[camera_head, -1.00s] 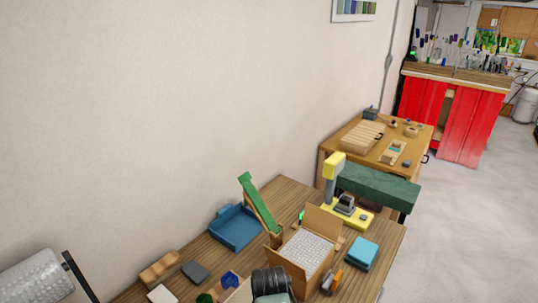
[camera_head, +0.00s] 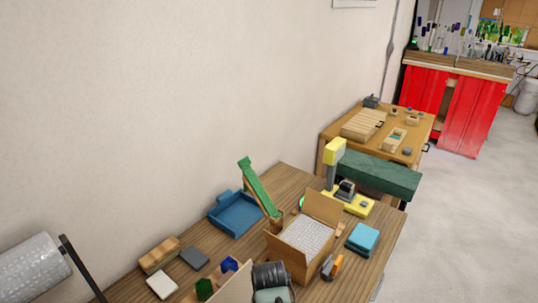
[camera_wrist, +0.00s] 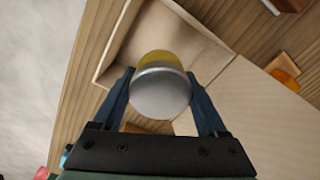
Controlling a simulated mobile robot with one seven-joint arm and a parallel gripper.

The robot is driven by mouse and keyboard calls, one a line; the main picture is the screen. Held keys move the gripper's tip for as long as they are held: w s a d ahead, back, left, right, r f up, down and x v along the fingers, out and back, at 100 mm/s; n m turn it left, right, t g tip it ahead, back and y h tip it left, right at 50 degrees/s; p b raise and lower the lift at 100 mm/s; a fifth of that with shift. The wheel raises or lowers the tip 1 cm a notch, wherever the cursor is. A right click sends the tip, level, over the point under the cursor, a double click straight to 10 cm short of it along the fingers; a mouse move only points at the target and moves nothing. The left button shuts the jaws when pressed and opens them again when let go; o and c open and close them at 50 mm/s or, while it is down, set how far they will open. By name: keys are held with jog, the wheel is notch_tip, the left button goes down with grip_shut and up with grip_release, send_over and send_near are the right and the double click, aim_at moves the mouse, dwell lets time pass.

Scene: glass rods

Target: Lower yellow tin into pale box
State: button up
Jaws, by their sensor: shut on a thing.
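In the wrist view, my gripper (camera_wrist: 162,96) has one dark blue finger on each side of a round tin (camera_wrist: 162,92) and is shut on it. The tin's silver lid faces the camera, and a yellow band shows at its far edge. Behind the tin is an open pale box (camera_wrist: 104,72) with thin walls; the tin covers part of its inside. I cannot tell the height of the tin above the box floor. In the head view, part of a pale panel (camera_head: 236,284), seemingly this box, shows at the bottom edge beside my arm. The fingers and tin are hidden there.
In the head view, an open carton with white packing (camera_head: 308,236) stands behind my arm. A teal block (camera_head: 363,237), a yellow stand (camera_head: 357,203) and a blue tray (camera_head: 236,213) are on the same wooden table. An orange object (camera_wrist: 285,79) lies right of the box in the wrist view.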

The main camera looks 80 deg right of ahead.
jog(key=shift+f+b, duration=1.65)
jog(key=shift+f, duration=0.9)
jog(key=shift+f+b, duration=1.85)
jog(key=shift+f, duration=0.65)
jog(key=o, duration=1.4)
notch_tip(320, 180, up, 12)
jog(key=shift+r+b, duration=0.1)
jog(key=shift+b, duration=0.25)
jog(key=shift+r, duration=0.4)
